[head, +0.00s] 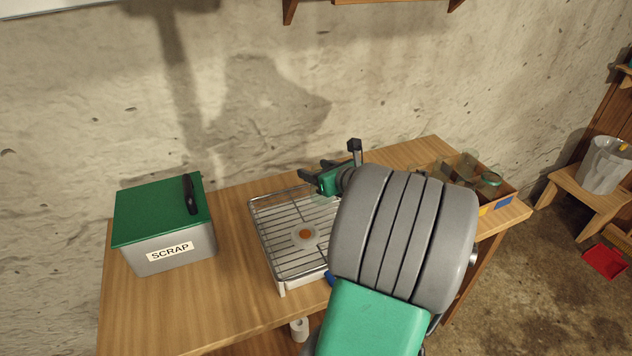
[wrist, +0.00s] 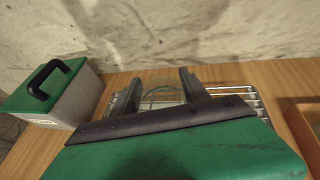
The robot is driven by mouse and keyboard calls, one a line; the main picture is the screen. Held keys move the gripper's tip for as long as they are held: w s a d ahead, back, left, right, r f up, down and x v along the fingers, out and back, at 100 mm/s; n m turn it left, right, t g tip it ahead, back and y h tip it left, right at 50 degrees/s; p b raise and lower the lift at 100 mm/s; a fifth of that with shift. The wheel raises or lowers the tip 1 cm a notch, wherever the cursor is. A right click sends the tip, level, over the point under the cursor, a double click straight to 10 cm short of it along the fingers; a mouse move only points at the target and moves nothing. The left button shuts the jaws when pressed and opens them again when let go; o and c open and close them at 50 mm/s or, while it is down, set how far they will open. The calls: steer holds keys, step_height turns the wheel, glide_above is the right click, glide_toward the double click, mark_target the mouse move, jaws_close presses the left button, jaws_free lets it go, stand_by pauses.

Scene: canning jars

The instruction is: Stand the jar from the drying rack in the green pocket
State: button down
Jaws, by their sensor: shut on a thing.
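My gripper (head: 318,180) is over the back of the wire drying rack (head: 284,258). In the wrist view my gripper (wrist: 162,90) is shut on a clear glass jar (wrist: 163,84), which shows faintly between the two fingers. My arm hides most of the jar in the head view, and I cannot tell whether it touches the rack. A divided wooden crate (head: 499,201) stands at the right end of the table, with yellow and blue labels showing on its front. No green pocket label is in sight; my arm covers the crate's left part.
A grey scrap bin (head: 190,250) with a green lid and black handle stands on the left of the table (head: 190,308). Glassware (head: 490,180) sits in the crate. The table between bin and rack is clear.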

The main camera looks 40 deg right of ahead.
steer(key=shift+w+d+f, duration=0.1)
steer(key=shift+w+f, duration=0.05)
steer(key=shift+f, duration=0.8)
steer(key=shift+w+f, duration=0.15)
steer(key=shift+f, duration=0.75)
steer(key=c, duration=0.6)
jaws_free()
steer(key=shift+f, duration=0.15)
steer(key=shift+o, duration=0.2)
